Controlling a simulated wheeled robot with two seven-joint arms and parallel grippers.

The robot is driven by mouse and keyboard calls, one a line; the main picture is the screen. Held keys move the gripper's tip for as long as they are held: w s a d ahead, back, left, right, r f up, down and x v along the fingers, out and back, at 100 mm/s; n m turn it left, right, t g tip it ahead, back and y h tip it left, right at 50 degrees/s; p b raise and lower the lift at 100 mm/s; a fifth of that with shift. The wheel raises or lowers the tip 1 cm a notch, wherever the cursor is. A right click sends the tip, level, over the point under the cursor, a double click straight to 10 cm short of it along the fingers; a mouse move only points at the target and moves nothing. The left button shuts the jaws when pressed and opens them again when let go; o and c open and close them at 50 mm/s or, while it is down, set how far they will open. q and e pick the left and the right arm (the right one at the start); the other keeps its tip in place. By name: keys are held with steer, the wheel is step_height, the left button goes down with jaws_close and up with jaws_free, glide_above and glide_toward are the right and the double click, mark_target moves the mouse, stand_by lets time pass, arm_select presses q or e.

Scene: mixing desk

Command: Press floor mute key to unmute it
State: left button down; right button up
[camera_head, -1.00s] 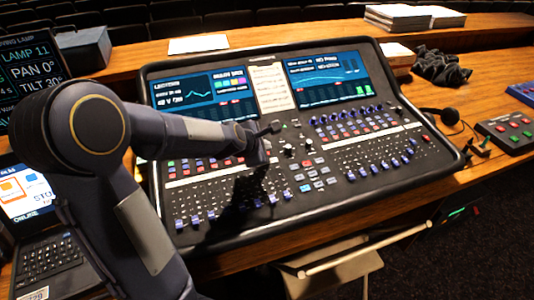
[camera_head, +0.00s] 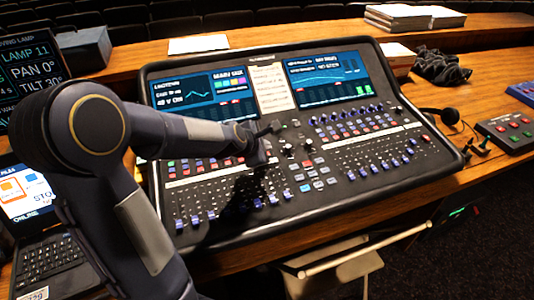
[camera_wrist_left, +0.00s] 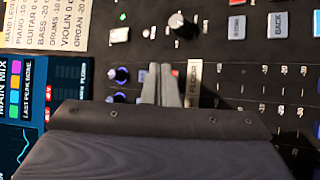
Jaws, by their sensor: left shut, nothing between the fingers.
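The mixing desk (camera_head: 300,140) is a wide black console with two screens, rows of keys and faders. My left gripper (camera_head: 274,127) reaches over its middle, below the cream paper list. In the left wrist view, the shut, empty fingers (camera_wrist_left: 163,75) point down at the panel, beside a beige label strip (camera_wrist_left: 193,85) that ends in "FLOOR". My right gripper is in neither view.
Blue-ringed knobs (camera_wrist_left: 119,75) and a black knob (camera_wrist_left: 183,25) stand close to the fingers. A laptop (camera_head: 45,235) is at the left. A headset (camera_head: 450,117) and a small button box (camera_head: 508,132) lie right of the desk.

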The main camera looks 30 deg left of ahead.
arm_select(q)
steer(key=shift+f+b, duration=0.35)
steer(key=shift+f, duration=0.05)
steer(key=shift+f+b, duration=0.3)
stand_by(0.4)
steer(key=shift+r+p, duration=0.7)
steer(key=shift+p, duration=0.05)
steer(key=r+p, duration=0.5)
steer(key=shift+s+d+r, duration=0.1)
steer(key=shift+s+d, duration=0.1)
stand_by(0.8)
